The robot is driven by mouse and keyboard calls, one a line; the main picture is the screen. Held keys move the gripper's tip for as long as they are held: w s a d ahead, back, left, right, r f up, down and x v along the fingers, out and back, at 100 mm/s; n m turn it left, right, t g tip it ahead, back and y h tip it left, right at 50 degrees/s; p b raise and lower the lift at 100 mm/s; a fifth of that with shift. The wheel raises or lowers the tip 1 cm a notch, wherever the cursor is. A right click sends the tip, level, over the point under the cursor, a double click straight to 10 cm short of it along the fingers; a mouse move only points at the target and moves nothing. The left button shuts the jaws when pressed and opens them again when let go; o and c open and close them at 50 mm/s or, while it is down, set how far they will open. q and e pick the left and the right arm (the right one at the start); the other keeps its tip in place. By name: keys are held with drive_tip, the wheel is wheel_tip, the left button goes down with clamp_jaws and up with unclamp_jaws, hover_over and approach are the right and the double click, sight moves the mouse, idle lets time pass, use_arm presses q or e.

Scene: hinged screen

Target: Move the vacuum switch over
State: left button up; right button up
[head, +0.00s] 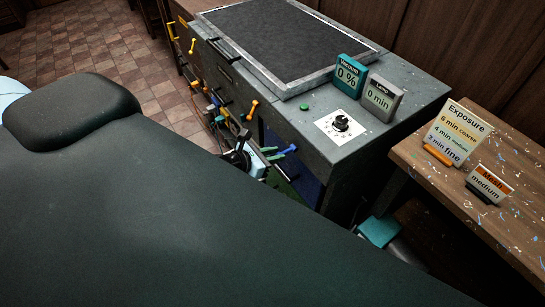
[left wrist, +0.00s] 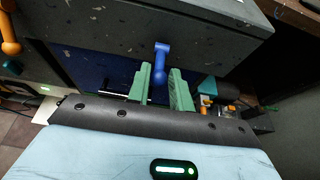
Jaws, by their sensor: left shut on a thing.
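The blue switch lever (left wrist: 161,57) hangs from the front of the grey cabinet in the left wrist view. Its blue handle also shows in the head view (head: 289,150). My left gripper (left wrist: 161,82) has its green fingers on either side of the lever's lower end and is shut on it. In the head view the left gripper (head: 279,154) is at the cabinet's front, partly hidden by dark parts in front. The teal vacuum sign (head: 348,74) on the cabinet top reads 0 %. My right gripper is not in view.
The cabinet top (head: 325,133) carries a framed dark screen (head: 290,40), a lamp sign (head: 380,98) reading 0 min, a dial (head: 342,123) and a green button (head: 304,107). An orange lever (head: 252,109) is left of the gripper. A wooden table (head: 430,170) stands right.

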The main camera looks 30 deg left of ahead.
use_arm(q)
drive_tip(key=shift+w+r, duration=0.1)
drive_tip(key=shift+r, duration=0.15)
drive_tip(key=shift+w+r, duration=0.1)
drive_tip(key=shift+r, duration=0.65)
clamp_jaws()
drive_tip(key=shift+d, duration=0.1)
drive_tip(key=shift+w+d+r, duration=0.1)
drive_tip(key=shift+w+r, duration=0.1)
drive_tip(key=shift+r, duration=0.45)
